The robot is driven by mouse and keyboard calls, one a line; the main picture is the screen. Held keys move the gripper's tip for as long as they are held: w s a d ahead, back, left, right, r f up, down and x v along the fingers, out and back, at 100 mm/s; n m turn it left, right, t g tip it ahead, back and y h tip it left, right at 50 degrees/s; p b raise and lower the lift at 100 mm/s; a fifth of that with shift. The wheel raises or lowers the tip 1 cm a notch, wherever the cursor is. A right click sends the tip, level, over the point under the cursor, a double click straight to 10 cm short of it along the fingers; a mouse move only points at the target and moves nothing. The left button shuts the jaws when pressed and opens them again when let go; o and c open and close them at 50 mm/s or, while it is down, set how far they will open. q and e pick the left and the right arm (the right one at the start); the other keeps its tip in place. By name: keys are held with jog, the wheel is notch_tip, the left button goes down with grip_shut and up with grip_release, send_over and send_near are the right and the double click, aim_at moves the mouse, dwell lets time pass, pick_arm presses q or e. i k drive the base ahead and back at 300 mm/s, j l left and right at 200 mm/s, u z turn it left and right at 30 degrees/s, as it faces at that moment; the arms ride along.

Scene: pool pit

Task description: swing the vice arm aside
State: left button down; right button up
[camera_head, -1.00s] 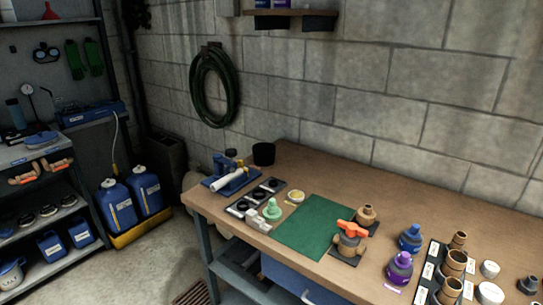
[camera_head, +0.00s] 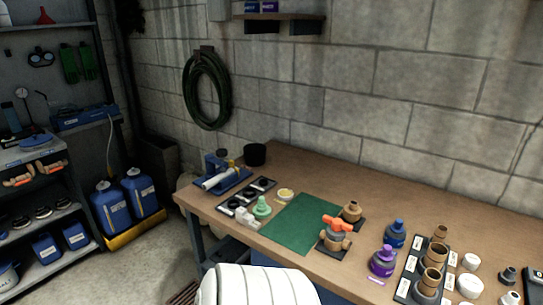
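A blue vice (camera_head: 217,163) stands at the left end of the wooden workbench, near its front corner. A white pipe lies at a slant across its blue base. The vice is small in view, and I cannot make out how its arm sits.
The bench (camera_head: 330,166) runs along a block wall. A black cup (camera_head: 255,154) stands behind the vice. A tray of dark rings (camera_head: 247,193), a green mat (camera_head: 303,222), an orange-handled valve (camera_head: 336,234) and bottles (camera_head: 383,261) lie rightward.

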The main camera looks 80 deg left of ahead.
aim_at(209, 157)
jog(key=k+j, duration=0.15)
jog(key=j, duration=0.25)
jog(key=k+j, duration=0.1)
jog(key=j, duration=0.35)
jog(key=k+j, duration=0.15)
jog(key=j, duration=0.25)
jog(key=k+j, duration=0.1)
jog(key=j, duration=0.35)
jog(key=k+j, duration=0.15)
jog(key=j, duration=0.25)
jog(key=k+j, duration=0.1)
jog(key=j, duration=0.35)
jog(key=k+j, duration=0.15)
jog(key=j, duration=0.25)
jog(key=k+j, duration=0.1)
jog(key=j, duration=0.35)
